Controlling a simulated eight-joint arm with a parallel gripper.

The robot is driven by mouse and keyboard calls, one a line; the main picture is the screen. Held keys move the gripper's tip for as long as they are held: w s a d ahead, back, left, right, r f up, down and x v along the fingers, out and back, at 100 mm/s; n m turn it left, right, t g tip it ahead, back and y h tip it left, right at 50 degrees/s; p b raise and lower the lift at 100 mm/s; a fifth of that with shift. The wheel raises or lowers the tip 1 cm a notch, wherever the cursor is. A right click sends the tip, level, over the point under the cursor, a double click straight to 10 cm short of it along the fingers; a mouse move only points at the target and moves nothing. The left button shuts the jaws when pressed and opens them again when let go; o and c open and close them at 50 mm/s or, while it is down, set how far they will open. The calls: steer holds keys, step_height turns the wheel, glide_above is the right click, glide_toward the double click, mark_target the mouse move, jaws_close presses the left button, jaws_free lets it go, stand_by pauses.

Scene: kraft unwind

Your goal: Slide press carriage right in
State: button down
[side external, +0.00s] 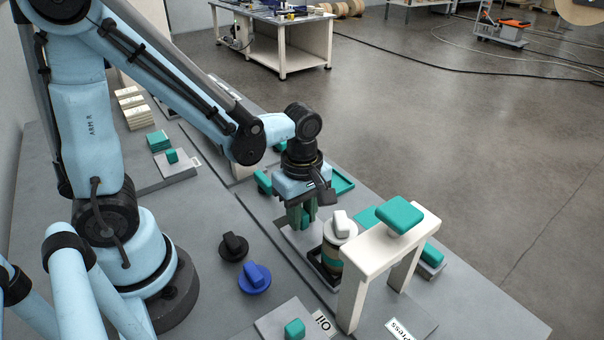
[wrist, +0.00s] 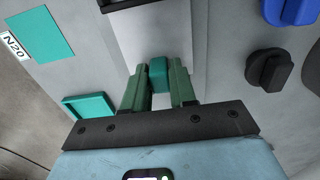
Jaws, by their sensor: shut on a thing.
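My gripper (side external: 300,218) points down at the near end of the pale press carriage. In the wrist view its two green fingers (wrist: 158,86) are shut on a small teal handle block (wrist: 159,70). The carriage plate (wrist: 168,40) runs from the handle toward the press. The white press frame (side external: 352,285) stands upright with a teal block (side external: 399,215) on top. The frame partly hides the canister and holder.
A black knob (side external: 233,247) and a blue knob (side external: 254,278) are on the bench left of the carriage. In the wrist view a teal tray (wrist: 90,107) and a teal panel (wrist: 40,35) lie left of the carriage.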

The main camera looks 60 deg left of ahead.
steer(key=c, duration=1)
jaws_free()
step_height(320, 180, up, 12)
